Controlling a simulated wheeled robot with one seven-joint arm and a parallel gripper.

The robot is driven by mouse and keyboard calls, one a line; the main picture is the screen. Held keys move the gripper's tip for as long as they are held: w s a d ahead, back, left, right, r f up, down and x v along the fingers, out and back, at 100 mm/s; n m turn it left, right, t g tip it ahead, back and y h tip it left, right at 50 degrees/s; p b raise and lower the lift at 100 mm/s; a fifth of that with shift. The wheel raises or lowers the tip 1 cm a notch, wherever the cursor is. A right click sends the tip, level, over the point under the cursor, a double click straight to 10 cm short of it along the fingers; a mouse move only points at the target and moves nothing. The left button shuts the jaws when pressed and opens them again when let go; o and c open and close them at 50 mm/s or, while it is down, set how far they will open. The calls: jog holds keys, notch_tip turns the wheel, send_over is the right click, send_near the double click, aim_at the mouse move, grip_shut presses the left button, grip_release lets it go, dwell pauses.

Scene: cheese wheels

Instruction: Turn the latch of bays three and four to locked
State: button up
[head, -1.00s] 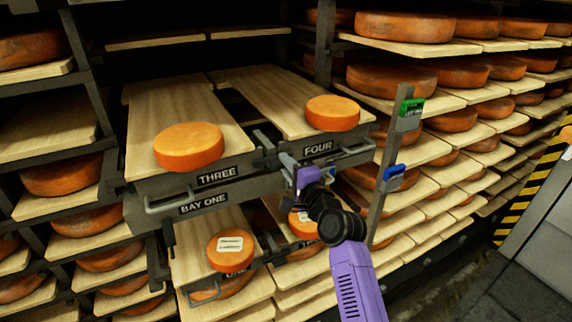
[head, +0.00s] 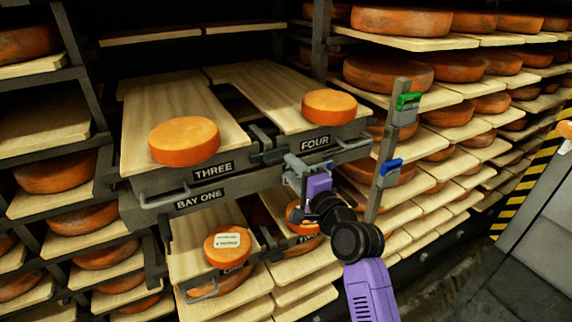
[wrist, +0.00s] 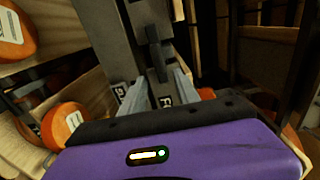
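The bays labelled THREE (head: 213,171) and FOUR (head: 315,141) sit side by side on the upper rack, each board bearing an orange cheese wheel. A dark latch-like fitting (head: 262,138) is at the front between the two boards; I cannot tell its setting. My gripper (head: 299,166) is in front of the rack, below and right of that fitting. In the wrist view, my gripper (wrist: 157,90) has its two grey fingers apart. A dark upright bar (wrist: 155,55) shows ahead between them, apparently untouched. Part of a label shows between the fingers.
An upright post (head: 385,150) with a green tag (head: 408,101) and a blue tag (head: 391,166) stands right of my gripper. Lower boards hold cheeses, one with a white label (head: 227,241). Shelves of cheese line both sides. Open floor lies at the lower right.

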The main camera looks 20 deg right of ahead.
jog(key=shift+s+d, duration=0.15)
jog(key=shift+s, duration=1.05)
notch_tip(320, 180, up, 4)
jog(key=s+d+n+t+h, duration=0.2)
jog(key=n, duration=0.1)
jog(key=s+a+f+n+g, duration=0.1)
jog(key=s+f+n, duration=0.3)
jog(key=s, duration=1.1)
jog(key=s+a+f+n+g+b, duration=0.1)
jog(key=s+f+n, duration=0.4)
jog(key=s, duration=1.1)
jog(key=s+a+f+n+g+b, duration=0.1)
jog(key=s+a+f+n+g, duration=0.2)
jog(key=s+f, duration=0.4)
jog(key=s+n, duration=0.1)
jog(key=s, duration=0.8)
jog(key=shift+s+n, duration=0.2)
jog(key=shift+n, duration=0.2)
